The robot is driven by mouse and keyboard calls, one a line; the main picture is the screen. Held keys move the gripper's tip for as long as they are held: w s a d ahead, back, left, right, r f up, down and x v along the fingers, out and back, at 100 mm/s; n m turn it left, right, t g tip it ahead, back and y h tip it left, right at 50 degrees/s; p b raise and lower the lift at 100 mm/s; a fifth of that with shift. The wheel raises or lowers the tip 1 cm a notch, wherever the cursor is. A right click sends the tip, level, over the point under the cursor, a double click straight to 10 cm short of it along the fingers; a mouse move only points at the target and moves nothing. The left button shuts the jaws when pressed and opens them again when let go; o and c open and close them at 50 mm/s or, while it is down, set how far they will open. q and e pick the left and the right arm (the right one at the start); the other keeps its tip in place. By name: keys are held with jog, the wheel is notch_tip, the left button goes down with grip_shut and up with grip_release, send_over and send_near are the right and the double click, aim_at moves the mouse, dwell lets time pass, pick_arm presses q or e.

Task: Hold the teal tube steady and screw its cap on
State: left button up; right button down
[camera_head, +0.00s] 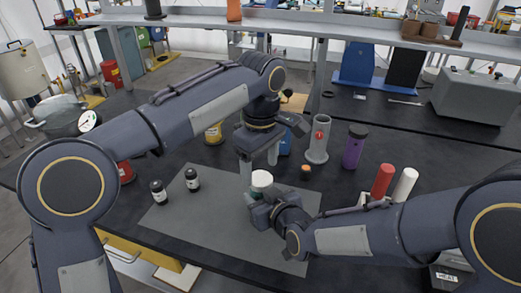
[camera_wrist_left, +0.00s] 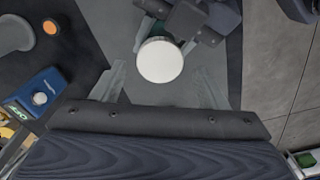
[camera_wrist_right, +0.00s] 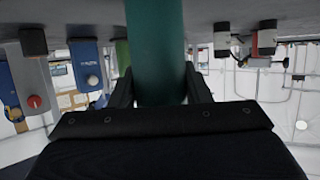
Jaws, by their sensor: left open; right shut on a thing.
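The teal tube (camera_wrist_right: 155,50) stands upright between the fingers of my right gripper (camera_wrist_right: 158,88), which is shut on it; this gripper is low over the grey mat in the head view (camera_head: 268,208). A round white cap (camera_wrist_left: 160,60) is at the tube's top, also seen in the head view (camera_head: 262,178). I cannot tell how far it is screwed on. My left gripper (camera_head: 259,166) points down over the cap. Its open fingers are on either side of the cap, with gaps in the left wrist view. Most of the tube is hidden in the head view.
The grey mat (camera_head: 205,215) lies on the black table. Two dark bottles (camera_head: 192,179) (camera_head: 159,192) stand at left. A grey cylinder (camera_head: 317,143), a purple bottle (camera_head: 354,146), a small orange-topped piece (camera_head: 306,171) and red (camera_head: 382,180) and white (camera_head: 405,184) tubes stand at right.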

pick_arm(q)
jog(key=shift+f, duration=1.45)
jog(key=c, duration=1)
jog(key=m, duration=1.3)
jog(key=o, duration=1.1)
